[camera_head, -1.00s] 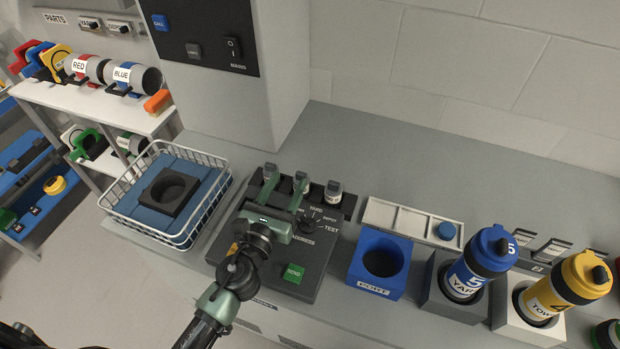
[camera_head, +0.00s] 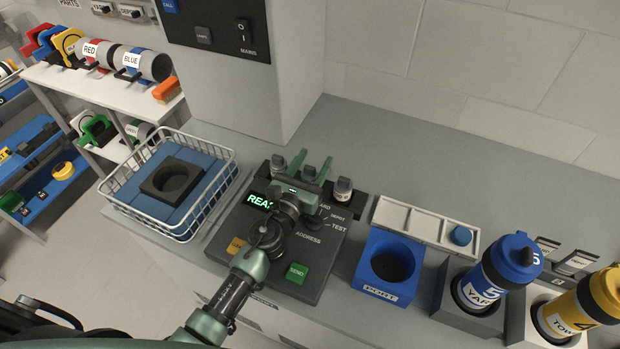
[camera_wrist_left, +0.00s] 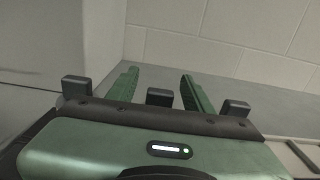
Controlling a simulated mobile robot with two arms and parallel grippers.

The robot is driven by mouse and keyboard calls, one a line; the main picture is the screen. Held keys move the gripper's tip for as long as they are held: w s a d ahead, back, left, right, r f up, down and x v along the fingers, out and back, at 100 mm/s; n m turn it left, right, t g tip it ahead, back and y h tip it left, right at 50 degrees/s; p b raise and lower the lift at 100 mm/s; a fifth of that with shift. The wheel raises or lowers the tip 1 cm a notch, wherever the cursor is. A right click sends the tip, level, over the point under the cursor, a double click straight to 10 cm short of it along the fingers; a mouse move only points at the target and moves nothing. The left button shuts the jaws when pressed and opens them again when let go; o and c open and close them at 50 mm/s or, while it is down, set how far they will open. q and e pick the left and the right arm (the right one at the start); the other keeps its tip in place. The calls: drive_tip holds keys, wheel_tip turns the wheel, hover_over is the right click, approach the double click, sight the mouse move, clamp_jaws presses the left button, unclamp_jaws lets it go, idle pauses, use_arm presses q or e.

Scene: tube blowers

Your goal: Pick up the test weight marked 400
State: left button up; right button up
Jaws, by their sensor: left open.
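Three small grey-capped weights stand in a row in a dark rack (camera_head: 360,204) behind the address panel: a left one (camera_head: 278,164), a middle one (camera_head: 308,173) and a right one (camera_head: 342,188). The right one shows part of a pale label; I cannot read any mark as 400. My left gripper (camera_head: 311,166) is open, its green fingers pointing toward the wall. In the left wrist view, the dark top of the middle weight (camera_wrist_left: 160,97) lies between the two fingers (camera_wrist_left: 158,88), apart from both. The gripper body hides the weights' lower parts there.
The address panel (camera_head: 313,262) has a lit green screen (camera_head: 258,201), a dial and a green SEND button (camera_head: 296,273). A wire basket (camera_head: 130,212) stands left. Right are a blue port (camera_head: 372,270), a white tray (camera_head: 440,243), and blue (camera_head: 497,272) and yellow (camera_head: 575,312) tubes.

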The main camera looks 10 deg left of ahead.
use_arm(q)
drive_tip(key=shift+w+d, duration=0.1)
drive_tip(key=shift+w, duration=0.35)
drive_tip(key=shift+s, duration=0.1)
drive_tip(key=shift+c, duration=0.3)
clamp_jaws()
idle(0.8)
